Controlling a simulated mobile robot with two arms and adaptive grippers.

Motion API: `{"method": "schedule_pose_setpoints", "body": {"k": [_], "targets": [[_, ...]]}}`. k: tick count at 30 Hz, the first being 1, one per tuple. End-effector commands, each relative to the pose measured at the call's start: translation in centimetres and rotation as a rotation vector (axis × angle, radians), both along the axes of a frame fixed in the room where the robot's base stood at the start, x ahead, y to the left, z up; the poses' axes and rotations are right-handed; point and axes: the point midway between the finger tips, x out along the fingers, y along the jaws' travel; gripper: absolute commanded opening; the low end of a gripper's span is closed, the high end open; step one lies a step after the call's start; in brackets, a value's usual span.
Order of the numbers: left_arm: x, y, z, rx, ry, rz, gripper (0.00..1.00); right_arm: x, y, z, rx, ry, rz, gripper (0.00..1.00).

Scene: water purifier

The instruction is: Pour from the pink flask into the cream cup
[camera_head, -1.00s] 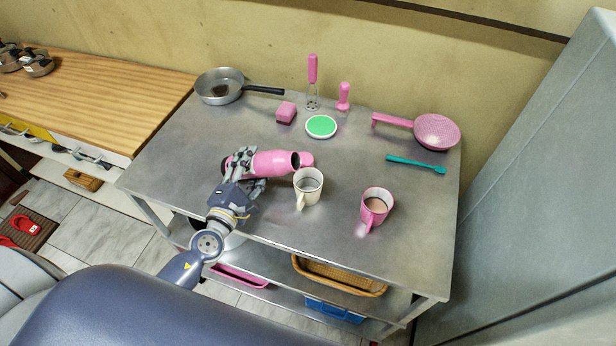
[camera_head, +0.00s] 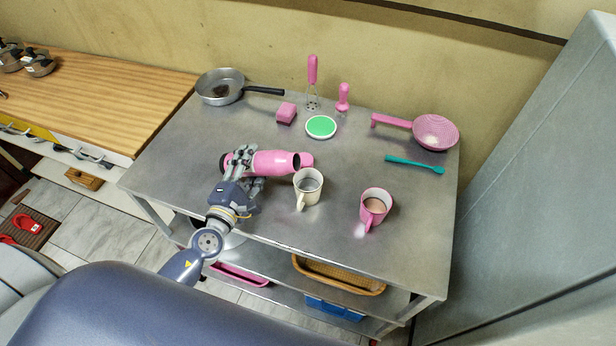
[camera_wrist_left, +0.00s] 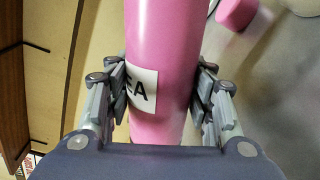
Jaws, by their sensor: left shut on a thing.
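The pink flask (camera_head: 275,162) lies tilted nearly level above the metal table, its mouth pointing right toward the cream cup. My left gripper (camera_head: 241,162) is shut on the flask near its base end. The cream cup (camera_head: 309,194) stands upright on the table, just right of and in front of the flask's mouth. Its inside looks greyish; I cannot tell whether it holds liquid. My right gripper is not in view.
A pink mug (camera_head: 375,206) with brown contents stands right of the cream cup. The table's front left and right middle are clear.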

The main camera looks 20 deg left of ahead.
Motion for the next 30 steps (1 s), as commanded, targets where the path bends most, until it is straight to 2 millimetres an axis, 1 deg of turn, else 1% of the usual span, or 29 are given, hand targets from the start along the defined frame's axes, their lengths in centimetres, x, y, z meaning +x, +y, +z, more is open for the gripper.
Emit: {"method": "schedule_pose_setpoints", "body": {"k": [1,30], "targets": [[0.1,0.0,0.3,0.004,-0.003,0.001,0.09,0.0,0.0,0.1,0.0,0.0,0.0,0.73],[0.1,0.0,1.2,0.084,0.0,0.001,0.09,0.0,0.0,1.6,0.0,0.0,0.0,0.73]]}}
